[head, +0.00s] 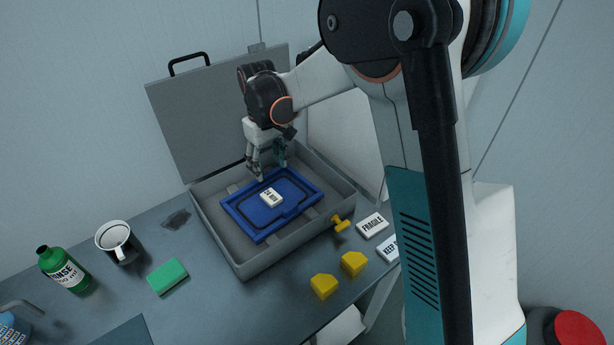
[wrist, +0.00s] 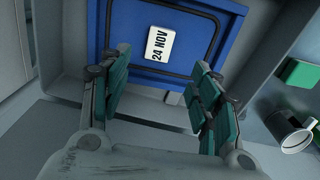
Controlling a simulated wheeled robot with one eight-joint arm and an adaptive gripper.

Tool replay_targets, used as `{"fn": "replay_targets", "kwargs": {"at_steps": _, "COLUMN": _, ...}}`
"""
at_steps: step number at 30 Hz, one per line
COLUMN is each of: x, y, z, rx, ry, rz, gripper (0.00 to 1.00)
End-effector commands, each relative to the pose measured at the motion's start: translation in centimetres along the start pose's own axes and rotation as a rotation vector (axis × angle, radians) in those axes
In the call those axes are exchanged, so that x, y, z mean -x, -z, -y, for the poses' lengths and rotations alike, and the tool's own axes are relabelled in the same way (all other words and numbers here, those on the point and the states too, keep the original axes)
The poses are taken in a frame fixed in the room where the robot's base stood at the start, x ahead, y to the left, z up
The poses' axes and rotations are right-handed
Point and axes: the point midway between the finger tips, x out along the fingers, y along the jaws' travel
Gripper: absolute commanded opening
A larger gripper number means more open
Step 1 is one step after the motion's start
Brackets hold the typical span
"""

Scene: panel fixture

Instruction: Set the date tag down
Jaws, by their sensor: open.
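The date tag (head: 270,197) is a small white block that lies flat on a blue panel (head: 257,222) inside an open grey case (head: 243,263). In the wrist view the tag (wrist: 159,44) reads "24 NOV" and lies beyond my fingertips, apart from them. My gripper (head: 267,172) is over the back part of the case, behind the tag. In the wrist view my gripper (wrist: 161,65) is open, with nothing between its teal-padded fingers.
The case's raised lid (head: 212,110) stands behind my gripper.

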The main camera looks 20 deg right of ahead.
Motion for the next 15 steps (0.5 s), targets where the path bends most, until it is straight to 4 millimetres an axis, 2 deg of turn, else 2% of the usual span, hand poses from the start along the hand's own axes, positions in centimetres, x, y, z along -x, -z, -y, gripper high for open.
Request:
{"fn": "replay_targets", "kwargs": {"at_steps": 5, "x": 1.8, "y": -1.3, "z": -0.3, "rx": -0.021, "ry": -0.007, "rz": -0.025, "gripper": 0.57}}
{"fn": "replay_targets", "kwargs": {"at_steps": 8, "x": 4.1, "y": -3.1, "z": -0.6, "rx": -0.052, "ry": -0.017, "rz": -0.062, "gripper": 0.57}}
{"fn": "replay_targets", "kwargs": {"at_steps": 15, "x": 9.6, "y": -8.8, "z": -1.2, "rx": -0.141, "ry": -0.047, "rz": -0.173, "gripper": 0.57}}
